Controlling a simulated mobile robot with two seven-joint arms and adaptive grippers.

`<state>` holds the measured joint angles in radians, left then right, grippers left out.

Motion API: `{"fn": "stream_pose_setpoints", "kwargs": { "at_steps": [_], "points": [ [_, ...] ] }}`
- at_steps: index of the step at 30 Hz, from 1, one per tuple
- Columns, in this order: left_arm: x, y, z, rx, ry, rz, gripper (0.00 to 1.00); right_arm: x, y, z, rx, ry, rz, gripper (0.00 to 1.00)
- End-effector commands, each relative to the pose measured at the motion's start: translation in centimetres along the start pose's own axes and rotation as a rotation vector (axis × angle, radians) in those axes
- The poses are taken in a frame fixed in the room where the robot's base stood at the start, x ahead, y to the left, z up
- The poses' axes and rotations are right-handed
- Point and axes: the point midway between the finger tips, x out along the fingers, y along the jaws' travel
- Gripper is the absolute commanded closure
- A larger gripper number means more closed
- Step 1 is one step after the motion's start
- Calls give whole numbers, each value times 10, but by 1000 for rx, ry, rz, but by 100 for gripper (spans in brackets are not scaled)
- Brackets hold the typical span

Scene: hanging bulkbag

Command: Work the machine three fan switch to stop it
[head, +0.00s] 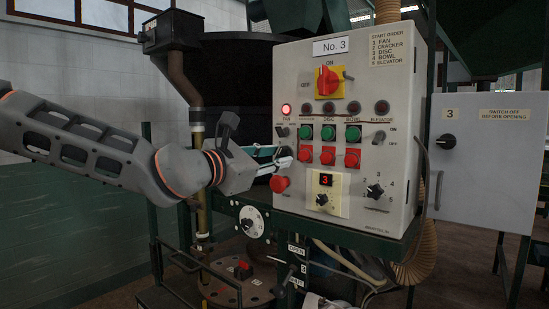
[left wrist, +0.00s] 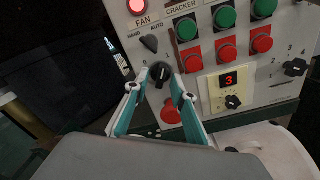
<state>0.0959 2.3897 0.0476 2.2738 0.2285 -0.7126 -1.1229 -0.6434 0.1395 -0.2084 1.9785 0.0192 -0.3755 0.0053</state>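The grey machine three panel (head: 345,60), labelled "No. 3", stands in front of me. Its fan light (head: 287,109) glows red and also shows in the left wrist view (left wrist: 137,6). Below it are an upper black hand/auto knob (left wrist: 150,43) and a lower black knob (left wrist: 161,75). My left gripper (head: 283,156) is at the panel's left edge. In the left wrist view, its fingertips (left wrist: 158,89) are apart, one to each side of the lower knob; I cannot tell whether they touch it. In the head view the fingers partly cover this knob. My right gripper is not in view.
A red mushroom button (head: 280,184) sits just below my left fingers. Green buttons (head: 328,132) and red buttons (head: 328,155) are close to the right. A red main switch (head: 327,81) is above. A dark bowl (head: 238,85) stands behind my left gripper.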

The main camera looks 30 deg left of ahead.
Motion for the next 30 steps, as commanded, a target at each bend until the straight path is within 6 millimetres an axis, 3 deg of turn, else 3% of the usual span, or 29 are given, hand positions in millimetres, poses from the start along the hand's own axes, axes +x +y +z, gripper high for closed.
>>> {"fn": "stream_pose_setpoints", "kwargs": {
  "at_steps": [1, 3, 4, 17, 30],
  "points": [
    [0, 0, 0, 0, 0, 0, 80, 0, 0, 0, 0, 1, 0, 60],
    [0, 0, 0, 0, 0, 0, 98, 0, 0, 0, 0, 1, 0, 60],
    [0, 0, 0, 0, 0, 0, 100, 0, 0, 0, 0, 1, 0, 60],
    [0, -1, -2, -43, 0, 0, 100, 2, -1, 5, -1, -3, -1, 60],
    [2, -4, -4, -368, 1, -2, 100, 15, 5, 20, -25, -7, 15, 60]
  ]
}}
